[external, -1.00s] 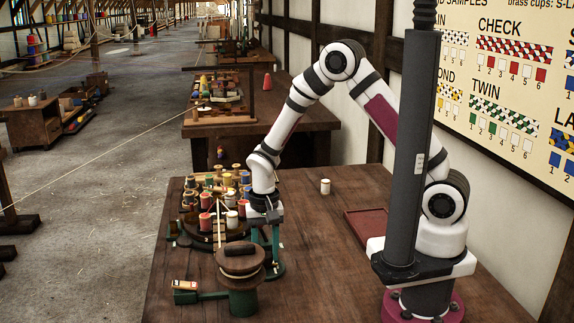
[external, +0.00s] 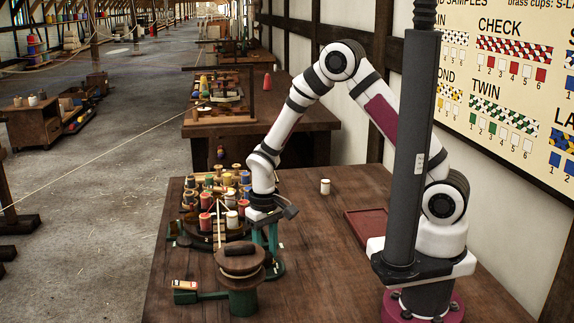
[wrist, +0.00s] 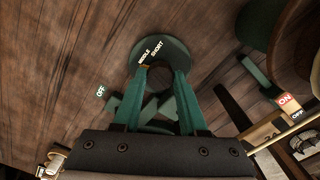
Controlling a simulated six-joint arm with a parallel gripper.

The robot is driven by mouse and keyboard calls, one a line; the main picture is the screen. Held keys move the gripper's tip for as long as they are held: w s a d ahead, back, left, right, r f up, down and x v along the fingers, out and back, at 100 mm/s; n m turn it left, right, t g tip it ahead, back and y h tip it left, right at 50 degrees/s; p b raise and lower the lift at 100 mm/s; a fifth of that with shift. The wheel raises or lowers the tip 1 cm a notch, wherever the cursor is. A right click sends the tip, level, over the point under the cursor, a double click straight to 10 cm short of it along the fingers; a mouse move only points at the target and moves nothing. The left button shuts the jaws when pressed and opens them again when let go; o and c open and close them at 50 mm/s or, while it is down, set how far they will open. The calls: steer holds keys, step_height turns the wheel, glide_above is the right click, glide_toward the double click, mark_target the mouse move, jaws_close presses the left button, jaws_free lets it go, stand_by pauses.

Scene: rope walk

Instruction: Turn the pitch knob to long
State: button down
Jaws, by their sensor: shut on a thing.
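The pitch knob sits on a round dark green dial (wrist: 178,52) in the wrist view, with the words MIDDLE and SHORT readable along its rim. The word LONG is not readable. My gripper (wrist: 160,76) has its two green fingers down at the dial, closed on the knob, which the fingers mostly hide. In the external view my gripper (external: 265,245) points down onto the bench, and the dial's green base (external: 277,270) shows at its foot. Which mark the knob points to is unclear.
A green winder with a brown wooden top (external: 240,262) stands close in front of my gripper. An ON/OFF switch (external: 185,287) is at its left. A crowded rack of spools (external: 215,205) stands just left of my gripper. A white cup (external: 325,187) and a red tray (external: 366,226) are to the right.

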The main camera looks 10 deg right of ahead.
steer(key=shift+n, duration=1.1)
steer(key=c, duration=0.7)
jaws_free()
steer(key=shift+c, duration=0.2)
step_height(320, 180, up, 16)
